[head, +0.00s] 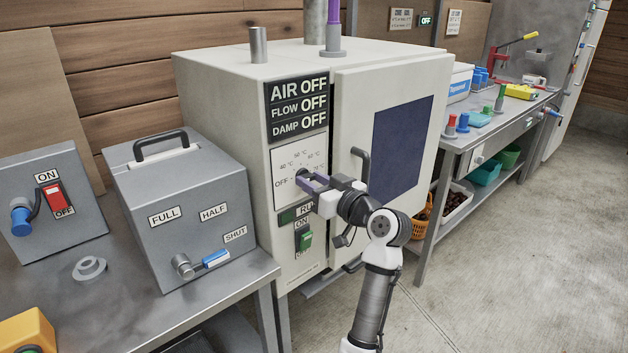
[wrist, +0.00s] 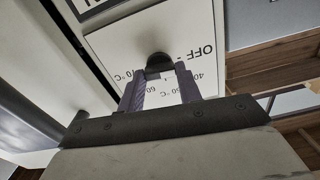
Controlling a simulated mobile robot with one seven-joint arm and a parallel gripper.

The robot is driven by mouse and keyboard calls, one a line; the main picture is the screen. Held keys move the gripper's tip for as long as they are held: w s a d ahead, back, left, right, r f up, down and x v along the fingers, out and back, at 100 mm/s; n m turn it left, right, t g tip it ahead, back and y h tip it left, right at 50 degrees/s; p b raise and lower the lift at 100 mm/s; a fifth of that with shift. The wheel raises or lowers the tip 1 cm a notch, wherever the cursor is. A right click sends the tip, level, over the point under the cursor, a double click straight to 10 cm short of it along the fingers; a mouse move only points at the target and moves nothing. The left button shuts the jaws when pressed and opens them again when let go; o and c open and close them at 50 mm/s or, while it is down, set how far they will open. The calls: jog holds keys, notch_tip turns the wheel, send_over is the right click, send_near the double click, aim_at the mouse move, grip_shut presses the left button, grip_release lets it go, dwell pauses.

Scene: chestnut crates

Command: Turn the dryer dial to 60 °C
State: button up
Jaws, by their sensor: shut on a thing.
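The dryer (head: 220,95) is a pale cabinet with a white dial plate (head: 284,200) on its front. The plate reads OFF at the left, then 40, 50 and 60 °C around the top, with another mark further right. The dark round dial (wrist: 158,64) sits on this plate. My gripper (head: 304,177) has purple fingers, shut on the dial from both sides; the wrist view shows its fingertips (wrist: 160,72) at the knob. The fingers hide part of the dial, and I cannot tell where its pointer stands. The display (head: 297,106) reads AIR OFF, FLOW OFF, DAMP OFF.
A green switch (head: 305,240) marked ON sits below the dial, close under my gripper. The dryer door (head: 345,110) with its dark handle is just right of it. A grey box (head: 178,200) with a lever stands to the left. Open floor lies at the right.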

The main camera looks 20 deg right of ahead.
jog(key=m+p, duration=0.2)
jog(key=m, duration=0.1)
jog(key=shift+r, duration=0.15)
jog(key=m+p, duration=0.2)
jog(key=m, duration=0.2)
jog(key=shift+p, duration=0.3)
jog(key=m+p, duration=0.5)
jog(key=m, duration=0.1)
jog(key=m+p, duration=0.5)
jog(key=m, duration=0.1)
jog(key=shift+m+p, duration=0.3)
jog(key=shift+p, duration=0.05)
jog(key=m, duration=0.6)
jog(key=shift+f, duration=0.25)
jog(key=o, duration=1)
